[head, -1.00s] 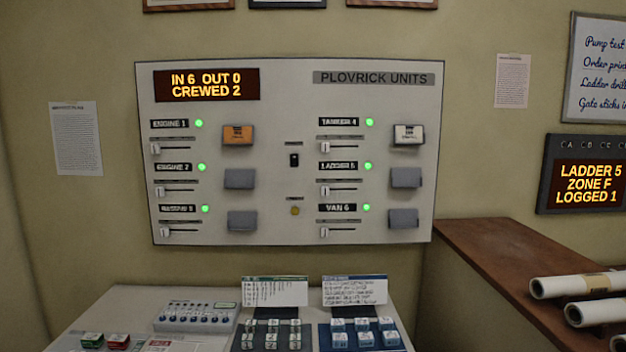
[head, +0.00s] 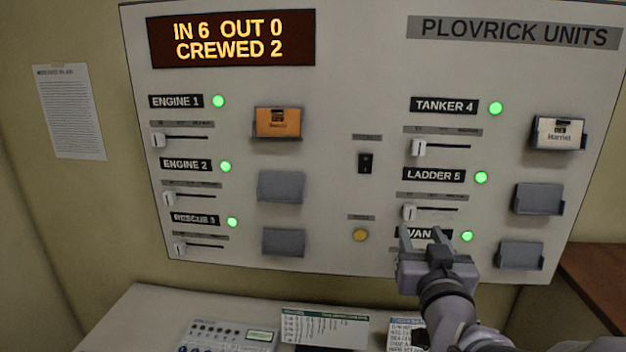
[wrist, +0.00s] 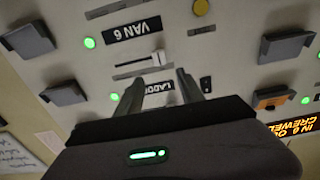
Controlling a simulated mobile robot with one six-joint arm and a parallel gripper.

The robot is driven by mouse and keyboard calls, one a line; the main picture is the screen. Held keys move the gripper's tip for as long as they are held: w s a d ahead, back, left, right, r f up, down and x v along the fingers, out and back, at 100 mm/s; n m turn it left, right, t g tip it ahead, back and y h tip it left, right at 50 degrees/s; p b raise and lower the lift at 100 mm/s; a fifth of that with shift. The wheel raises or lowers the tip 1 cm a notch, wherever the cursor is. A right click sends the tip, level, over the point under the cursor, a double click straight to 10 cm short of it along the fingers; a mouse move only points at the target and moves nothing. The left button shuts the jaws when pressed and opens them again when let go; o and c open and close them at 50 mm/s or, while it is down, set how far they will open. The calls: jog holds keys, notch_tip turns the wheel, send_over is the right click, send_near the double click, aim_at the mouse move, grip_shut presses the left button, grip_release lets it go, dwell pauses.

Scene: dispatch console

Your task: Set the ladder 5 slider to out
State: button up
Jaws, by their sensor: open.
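The ladder 5 slider (head: 410,212) is a small white knob at the left end of its short dark slot, under the LADDER 5 label (head: 433,176). The green lamp (head: 481,177) beside that label is lit. My gripper (head: 421,237) is open and empty, its fingers pointing up just below the slider and partly covering the VAN 6 label. In the wrist view the slider (wrist: 158,58) shows just beyond the fingertips, at the right end of its slot there, and my gripper (wrist: 172,82) frames part of the LADDER 5 label. Contact with the panel cannot be told.
The panel display (head: 231,39) reads IN 6 OUT 0, CREWED 2. The tanker 4 slider (head: 419,149) lies above. Grey card holders (head: 538,199) stick out at the right. A black switch (head: 366,162) and yellow button (head: 360,235) sit mid-panel. A desk with devices lies below.

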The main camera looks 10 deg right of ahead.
aim_at(411, 209)
jog(key=p+x, duration=0.5)
jog(key=x, duration=0.4)
jog(key=shift+w, duration=0.3)
grip_shut()
dwell(0.9)
